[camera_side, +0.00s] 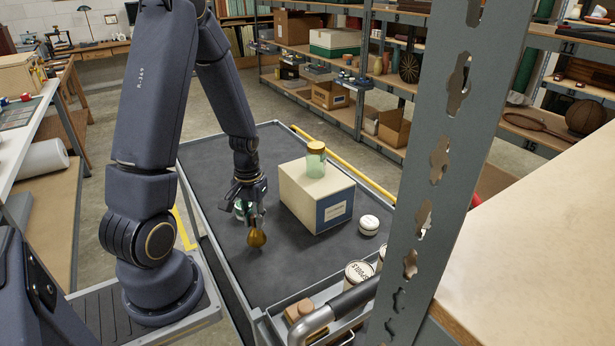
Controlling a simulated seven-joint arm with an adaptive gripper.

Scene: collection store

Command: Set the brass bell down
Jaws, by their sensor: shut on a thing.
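The brass bell (257,239) is a small golden-brown shape at the tip of my gripper (250,222), over the dark top of the cart (218,164). My gripper points down and is shut on the bell's upper part. The bell hangs roughly upright, close to the cart top. I cannot tell from this view whether its lower edge touches the surface. The fingertips are small and partly hidden by the gripper body.
A cream box (300,196) with a green jar (316,160) on it stands right of my gripper. A grey shelf post (440,150) blocks the right side. The cart top in front of the bell is clear.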

